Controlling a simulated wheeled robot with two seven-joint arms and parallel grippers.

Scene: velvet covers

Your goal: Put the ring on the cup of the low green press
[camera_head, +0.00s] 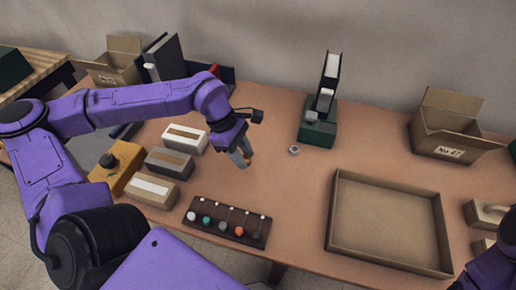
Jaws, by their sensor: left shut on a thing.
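The green press (318,131) stands at the back middle, with a low green base and a tall dark upright arm. A small white part (311,116) sits on its base; I cannot tell whether it is the cup. A small pale round piece (294,150), ring-like, lies on the table just in front of the press. My left gripper (244,158) points down over the table, left of the press and apart from it. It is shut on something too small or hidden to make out. My right gripper is out of view.
A dark rack (229,220) with several coloured pins lies in front. Several labelled boxes (185,138) and a yellow block (119,168) stand left. A large shallow tray (388,218) and an open carton (452,125) are right. Bare table lies between rack and press.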

